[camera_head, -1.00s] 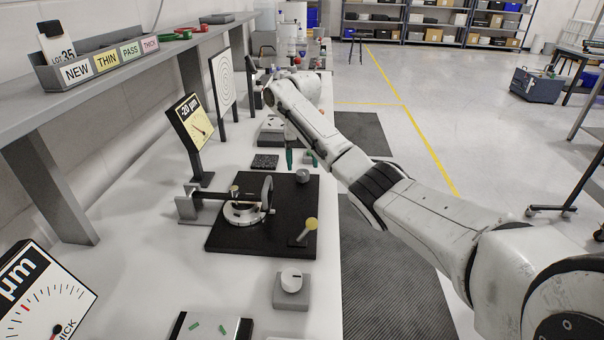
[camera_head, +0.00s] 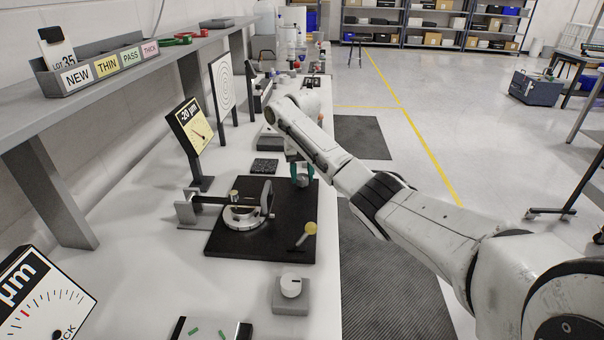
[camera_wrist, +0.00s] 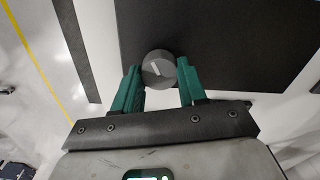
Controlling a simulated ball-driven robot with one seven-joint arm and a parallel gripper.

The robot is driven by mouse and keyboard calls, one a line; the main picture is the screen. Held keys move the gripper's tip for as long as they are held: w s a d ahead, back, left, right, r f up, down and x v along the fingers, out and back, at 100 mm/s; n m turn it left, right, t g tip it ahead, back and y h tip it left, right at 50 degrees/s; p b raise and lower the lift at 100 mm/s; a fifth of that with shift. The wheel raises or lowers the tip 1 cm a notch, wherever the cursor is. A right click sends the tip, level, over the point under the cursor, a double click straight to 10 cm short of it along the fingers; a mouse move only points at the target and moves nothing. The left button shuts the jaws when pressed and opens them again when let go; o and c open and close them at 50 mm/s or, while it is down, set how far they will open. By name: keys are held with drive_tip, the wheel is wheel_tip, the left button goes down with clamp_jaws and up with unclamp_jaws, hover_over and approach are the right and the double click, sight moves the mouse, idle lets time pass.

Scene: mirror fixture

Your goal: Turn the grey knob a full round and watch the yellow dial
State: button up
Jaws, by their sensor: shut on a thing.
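The grey knob (camera_head: 303,181) sits at the far right corner of the black base plate (camera_head: 285,237). My gripper (camera_head: 303,172), with green fingers, is shut on the knob from both sides. In the wrist view the round knob (camera_wrist: 159,70), with a pale line on its top, sits between my fingertips (camera_wrist: 160,78). The yellow dial (camera_head: 197,134) stands upright behind the fixture, tilted, and reads "-20 µm" with a dark needle. The round mirror mount (camera_head: 246,213) stands on the plate.
A yellow-topped lever (camera_head: 310,228) stands on the plate's near right. A grey box with a white knob (camera_head: 291,291) and a large white dial (camera_head: 42,296) are nearer. A target board (camera_head: 223,85) stands farther back. A labelled tray (camera_head: 100,72) sits on the shelf.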

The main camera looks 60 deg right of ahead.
drive_tip(key=c, duration=0.3)
drive_tip(key=shift+c, duration=0.2)
drive_tip(key=n+p, duration=0.2)
drive_tip(key=n, duration=0.1)
drive_tip(key=shift+r, duration=0.15)
drive_tip(key=n+p, duration=0.1)
drive_tip(key=n, duration=0.1)
drive_tip(key=shift+n+p, duration=0.3)
drive_tip(key=shift+p, duration=0.1)
drive_tip(key=n+p, duration=0.1)
drive_tip(key=n, duration=0.3)
drive_tip(key=shift+n+p, duration=0.3)
drive_tip(key=shift+w+n+p, duration=0.1)
drive_tip(key=shift+n+p, duration=0.35)
drive_tip(key=shift+n, duration=1.75)
